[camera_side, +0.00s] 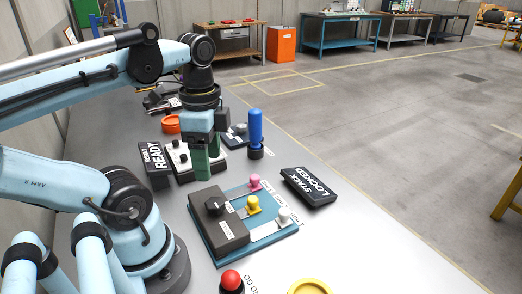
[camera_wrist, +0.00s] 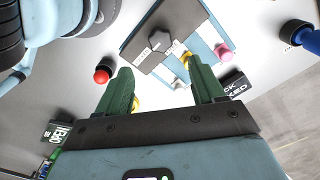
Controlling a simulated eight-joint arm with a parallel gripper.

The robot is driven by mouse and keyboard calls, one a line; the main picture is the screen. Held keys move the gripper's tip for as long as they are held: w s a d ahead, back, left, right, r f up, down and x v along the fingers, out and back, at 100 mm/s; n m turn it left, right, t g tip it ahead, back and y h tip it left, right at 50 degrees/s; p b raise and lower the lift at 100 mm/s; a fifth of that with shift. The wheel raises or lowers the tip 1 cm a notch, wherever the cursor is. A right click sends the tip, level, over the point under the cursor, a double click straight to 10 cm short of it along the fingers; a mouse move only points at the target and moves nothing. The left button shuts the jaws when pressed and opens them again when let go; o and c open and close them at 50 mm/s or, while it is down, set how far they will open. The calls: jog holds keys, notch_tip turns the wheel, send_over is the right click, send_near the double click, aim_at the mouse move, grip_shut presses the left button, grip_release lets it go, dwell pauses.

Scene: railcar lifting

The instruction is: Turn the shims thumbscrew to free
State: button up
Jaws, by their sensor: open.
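The shims thumbscrew appears to be the dark knob (camera_side: 215,204) on top of a dark grey block (camera_side: 222,231), which sits on a blue plate (camera_side: 205,251). In the wrist view the knob (camera_wrist: 160,41) shows beyond the fingertips, on the grey block. The writing on its small white labels is too small to read. Pink (camera_side: 254,181), yellow (camera_side: 253,203) and white (camera_side: 284,214) shim knobs stand beside the block. My gripper (camera_side: 202,172), with green fingers, hangs behind the block in the side view.
A blue cylinder (camera_side: 255,130) stands behind. A red button (camera_side: 231,281) and a yellow ring (camera_side: 310,287) are at the front.

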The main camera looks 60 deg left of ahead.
aim_at(214, 202)
jog(key=shift+f, duration=5.45)
jog(key=c, duration=1.1)
jog(key=shift+o, duration=0.2)
